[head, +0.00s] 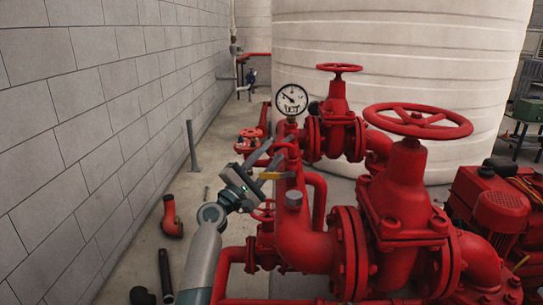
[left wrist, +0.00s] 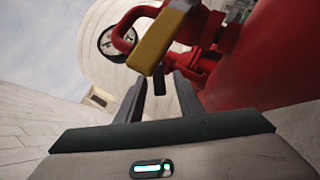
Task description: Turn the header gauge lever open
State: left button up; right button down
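The header gauge lever (head: 277,175) is a short yellow handle on the red header pipe, below the round white gauge (head: 292,99). In the left wrist view the yellow lever (left wrist: 160,40) looms large just beyond the fingertips, with the gauge (left wrist: 112,42) behind it to the left. My left gripper (head: 272,153) is open at the lever, its two grey fingers apart. In the left wrist view the fingers (left wrist: 160,90) point toward the lever, with a small dark part showing between them. I cannot tell whether they touch the lever. My right gripper is out of view.
Red valves with handwheels (head: 417,121) and flanged pipes fill the right side. A large white tank (head: 420,55) stands behind. A grey block wall (head: 90,110) runs along the left. Loose red fittings (head: 171,217) and a grey post (head: 192,146) are on the floor between.

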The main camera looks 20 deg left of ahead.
pick_arm(q)
jog(key=shift+s+a, duration=0.1)
